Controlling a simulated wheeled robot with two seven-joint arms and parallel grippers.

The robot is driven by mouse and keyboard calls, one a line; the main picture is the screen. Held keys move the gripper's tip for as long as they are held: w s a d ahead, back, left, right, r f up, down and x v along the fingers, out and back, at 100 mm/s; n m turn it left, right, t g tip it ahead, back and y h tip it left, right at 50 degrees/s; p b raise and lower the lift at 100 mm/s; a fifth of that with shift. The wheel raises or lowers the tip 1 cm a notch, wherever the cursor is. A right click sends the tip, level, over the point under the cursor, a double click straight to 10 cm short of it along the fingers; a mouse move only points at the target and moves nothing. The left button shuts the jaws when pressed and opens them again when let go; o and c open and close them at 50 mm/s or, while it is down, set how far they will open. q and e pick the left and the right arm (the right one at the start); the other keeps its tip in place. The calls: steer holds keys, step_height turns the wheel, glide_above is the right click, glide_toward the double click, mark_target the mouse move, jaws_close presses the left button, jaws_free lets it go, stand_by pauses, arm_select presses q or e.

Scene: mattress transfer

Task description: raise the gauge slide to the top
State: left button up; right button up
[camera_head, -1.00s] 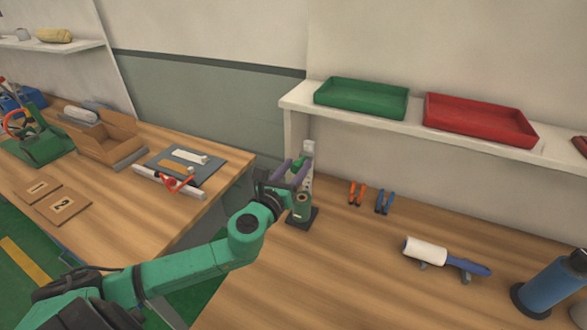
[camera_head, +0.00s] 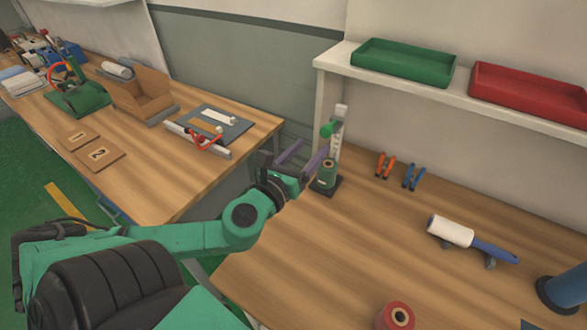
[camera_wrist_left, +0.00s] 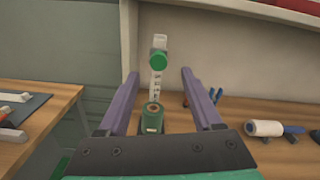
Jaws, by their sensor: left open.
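The gauge is a white upright post (camera_head: 338,143) at the left end of the right-hand workbench. A green round knob (camera_head: 327,130) sits on its upper part, seemingly on the slide. In the left wrist view the knob (camera_wrist_left: 158,61) lies below the white post top. A green spool (camera_head: 327,174) stands in front of the post on a dark base. My left gripper (camera_head: 314,147), with purple fingers, is open and empty, just left of the gauge. In the wrist view the knob shows between the fingertips, seemingly beyond them. My right gripper is out of view.
A shelf (camera_head: 326,65) with green (camera_head: 405,62) and red (camera_head: 528,92) trays overhangs the bench behind. Orange (camera_head: 385,165) and blue (camera_head: 413,176) tools, a white roller (camera_head: 451,231) and a red spool (camera_head: 395,316) lie to the right. The bench middle is clear.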

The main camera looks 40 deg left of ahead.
arm_select(q)
steer(key=s, duration=0.6)
steer(key=shift+s+d, duration=0.2)
steer(key=shift+d, duration=0.1)
steer(key=shift+w, duration=0.1)
